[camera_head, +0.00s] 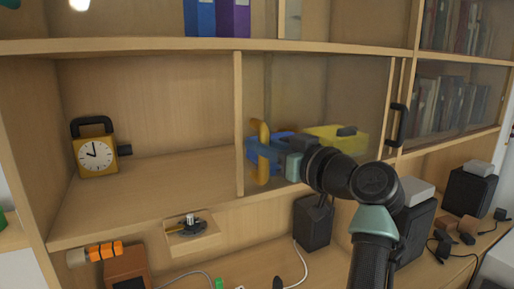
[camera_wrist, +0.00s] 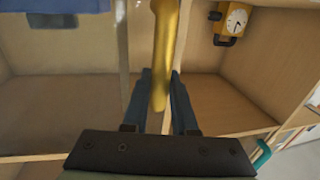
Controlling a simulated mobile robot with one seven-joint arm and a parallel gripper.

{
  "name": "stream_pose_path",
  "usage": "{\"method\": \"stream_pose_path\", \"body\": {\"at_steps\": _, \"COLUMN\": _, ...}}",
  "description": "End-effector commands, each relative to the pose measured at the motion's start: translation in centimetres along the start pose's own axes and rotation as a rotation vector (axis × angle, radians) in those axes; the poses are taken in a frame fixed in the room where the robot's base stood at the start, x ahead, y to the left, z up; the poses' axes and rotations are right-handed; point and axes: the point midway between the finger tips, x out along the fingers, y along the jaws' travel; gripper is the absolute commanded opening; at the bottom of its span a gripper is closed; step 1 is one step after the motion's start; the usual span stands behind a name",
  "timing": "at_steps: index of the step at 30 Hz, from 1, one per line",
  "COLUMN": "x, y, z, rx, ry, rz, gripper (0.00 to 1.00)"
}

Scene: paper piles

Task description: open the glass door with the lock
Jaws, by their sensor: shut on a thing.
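A glass door (camera_head: 345,95) covers the right part of the middle shelf in the head view. Its yellow vertical handle (camera_head: 262,135) is near its left side. My gripper (camera_head: 272,160) is shut on this handle; in the wrist view the dark fingers (camera_wrist: 160,105) lie on both sides of the yellow handle (camera_wrist: 163,50). The left part of the shelf has no visible glass in front. A yellow padlock-shaped clock (camera_head: 96,155) with a black shackle stands there; it also shows in the wrist view (camera_wrist: 235,20). I cannot make out a separate lock on the door.
A black handle (camera_head: 397,125) is to the right. A wooden divider (camera_head: 238,120) stands left of my gripper. Below are a speaker (camera_head: 314,222), cables and an orange-striped item (camera_head: 103,251).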

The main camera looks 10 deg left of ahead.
Motion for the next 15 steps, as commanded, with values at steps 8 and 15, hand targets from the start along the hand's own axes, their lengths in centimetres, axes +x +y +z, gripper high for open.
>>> {"method": "stream_pose_path", "body": {"at_steps": 8, "x": 0.01, "y": 0.00, "z": 0.10, "rx": -0.001, "ry": -0.004, "rz": 0.000, "gripper": 0.33}}
{"method": "stream_pose_path", "body": {"at_steps": 15, "x": 0.03, "y": -0.04, "z": 0.05, "rx": -0.001, "ry": -0.002, "rz": -0.001, "gripper": 0.56}}
